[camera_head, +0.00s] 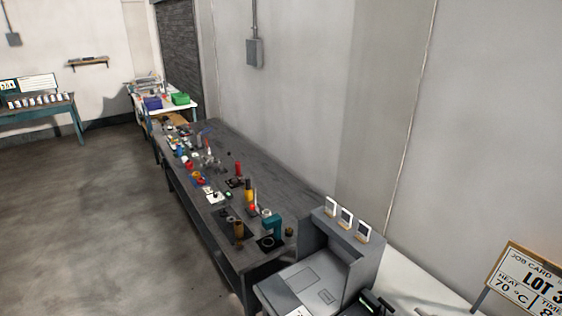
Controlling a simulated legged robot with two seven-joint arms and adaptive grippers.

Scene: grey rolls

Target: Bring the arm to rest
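Neither of my grippers shows clearly in the head view, and I can make out no arm of mine. A long dark workbench (265,187) runs from the lower middle toward the back, with many small tools and parts along it. A grey machine (300,285) with a stepped top stands at the bench's near end. Several small white cards (346,217) stand on its upper ledge. A dark item with a green light (372,303) is cut off by the bottom edge; I cannot tell what it is.
A job card board (527,281) stands at the lower right on a white surface (415,288). A table with a purple bin (152,103) and a green bin (180,98) is at the back. Another table (38,110) is at the far left. The floor (90,220) left of the bench is clear.

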